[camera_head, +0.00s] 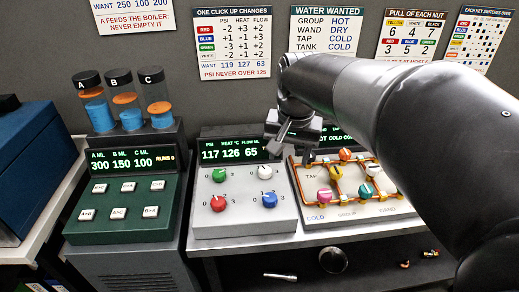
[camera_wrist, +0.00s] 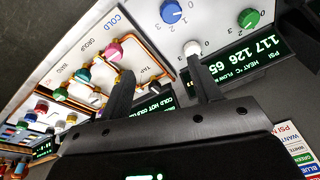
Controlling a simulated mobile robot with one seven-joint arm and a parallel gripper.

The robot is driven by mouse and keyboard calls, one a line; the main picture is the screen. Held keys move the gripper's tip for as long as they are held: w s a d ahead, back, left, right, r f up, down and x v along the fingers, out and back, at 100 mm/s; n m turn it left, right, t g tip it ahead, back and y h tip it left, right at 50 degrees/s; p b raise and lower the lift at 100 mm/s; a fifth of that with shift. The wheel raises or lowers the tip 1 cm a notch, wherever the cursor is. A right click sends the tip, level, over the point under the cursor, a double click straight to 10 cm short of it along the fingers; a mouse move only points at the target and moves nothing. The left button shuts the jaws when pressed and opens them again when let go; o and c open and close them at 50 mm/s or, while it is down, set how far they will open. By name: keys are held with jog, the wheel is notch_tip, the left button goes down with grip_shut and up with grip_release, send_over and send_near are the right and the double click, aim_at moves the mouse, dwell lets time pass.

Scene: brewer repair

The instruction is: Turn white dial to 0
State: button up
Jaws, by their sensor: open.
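The white dial (camera_head: 265,171) is the upper right of several dials on the light grey panel (camera_head: 245,222). It shows only partly in the wrist view (camera_wrist: 192,47), just beyond the tip of one finger. Its pointer setting is too small to tell. My gripper (camera_head: 289,151) is open and empty above the gap between this panel and the pipe panel. In the wrist view the gripper (camera_wrist: 160,67) has one finger close to or overlapping the white dial and the other over the pipe panel. I cannot tell whether the finger touches the dial.
Green (camera_head: 219,174), red (camera_head: 218,204) and blue (camera_head: 269,200) dials share the panel. Its display (camera_head: 230,150) reads 117, 126, 65. The pipe panel (camera_head: 395,208) with coloured knobs stands right. A green button box (camera_head: 120,213) with tubes stands left. Posters hang behind.

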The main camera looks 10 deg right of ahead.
aim_at(265, 169)
jog(key=w+a+f+m+g, duration=0.1)
jog(key=w+a+f+m, duration=0.15)
jog(key=w, duration=0.45)
jog(key=w+a+f+m+g, duration=0.1)
jog(key=w+f+g, duration=0.15)
jog(key=w, duration=0.35)
jog(key=shift+n+t, duration=0.25)
jog(key=shift+t, duration=0.2)
notch_tip(265, 169, down, 11)
jog(key=shift+w, duration=0.15)
jog(key=c, duration=1)
